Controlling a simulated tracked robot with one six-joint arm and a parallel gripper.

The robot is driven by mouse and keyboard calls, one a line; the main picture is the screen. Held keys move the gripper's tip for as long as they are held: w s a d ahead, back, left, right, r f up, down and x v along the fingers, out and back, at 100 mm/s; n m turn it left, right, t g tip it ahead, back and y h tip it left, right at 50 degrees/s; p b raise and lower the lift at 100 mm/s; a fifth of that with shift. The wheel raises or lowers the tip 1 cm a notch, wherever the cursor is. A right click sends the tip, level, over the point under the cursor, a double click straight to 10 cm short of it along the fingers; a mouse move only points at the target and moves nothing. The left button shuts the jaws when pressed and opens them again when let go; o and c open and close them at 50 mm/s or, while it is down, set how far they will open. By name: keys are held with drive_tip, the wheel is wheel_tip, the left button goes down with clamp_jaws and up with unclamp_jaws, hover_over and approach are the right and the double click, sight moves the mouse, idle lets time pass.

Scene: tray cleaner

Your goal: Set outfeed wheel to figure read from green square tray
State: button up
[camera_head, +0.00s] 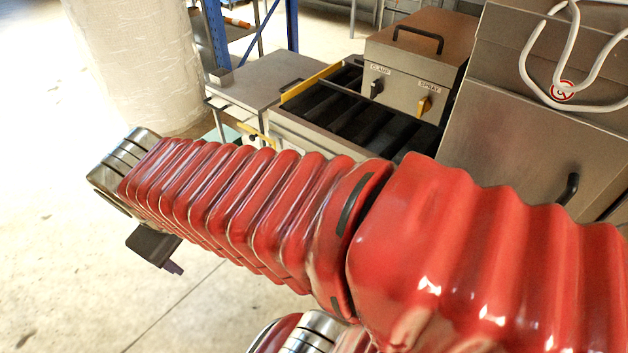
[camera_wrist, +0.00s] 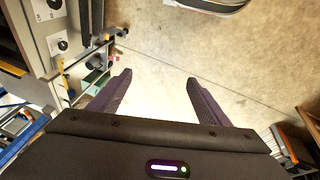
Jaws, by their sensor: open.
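My gripper (camera_wrist: 158,77) is open and empty, its two dark fingers spread over bare floor in the wrist view. In the head view my red arm crosses the picture and hides part of the machine. A round black knob on a white plate (camera_wrist: 62,45) is on the machine's side, left of my gripper; its marks are too small to read, and I cannot tell whether it is the outfeed wheel. A green patch (camera_head: 228,133) shows behind my arm, and a small green thing (camera_wrist: 95,76) lies left of my fingers; I cannot tell whether either is the green square tray.
The steel machine has a handled hood (camera_head: 420,40) with CLAMP (camera_head: 376,88) and SPRAY (camera_head: 424,105) knobs above a dark roller bed (camera_head: 345,115). A steel cabinet (camera_head: 530,110) stands right, a wrapped white roll (camera_head: 135,60) at back left. Floor at left is clear.

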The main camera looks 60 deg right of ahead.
drive_tip(key=w+d+f+n+g+h, duration=0.1)
drive_tip(key=d+f+n+g+h, duration=0.35)
drive_tip(key=d, duration=0.95)
drive_tip(key=w+d+f+n+g+h, duration=0.1)
drive_tip(key=d+f+g+h, duration=0.5)
drive_tip(key=d+f, duration=0.65)
drive_tip(key=d+f+n+t+h, duration=0.2)
drive_tip(key=d+f+n, duration=0.3)
drive_tip(key=f, duration=0.4)
drive_tip(key=d+f+n+t+h, duration=0.2)
drive_tip(key=d+f+n, duration=0.3)
drive_tip(key=f, duration=0.5)
drive_tip(key=shift+s+d+f+t+h, duration=0.15)
drive_tip(key=shift+d+t+h, duration=0.2)
drive_tip(key=shift+d+h, duration=0.3)
drive_tip(key=shift+d, duration=0.2)
drive_tip(key=s+d, duration=0.2)
drive_tip(key=d, duration=1.1)
drive_tip(key=shift+d, duration=0.25)
drive_tip(key=shift+s, duration=0.1)
drive_tip(key=shift+c, duration=0.4)
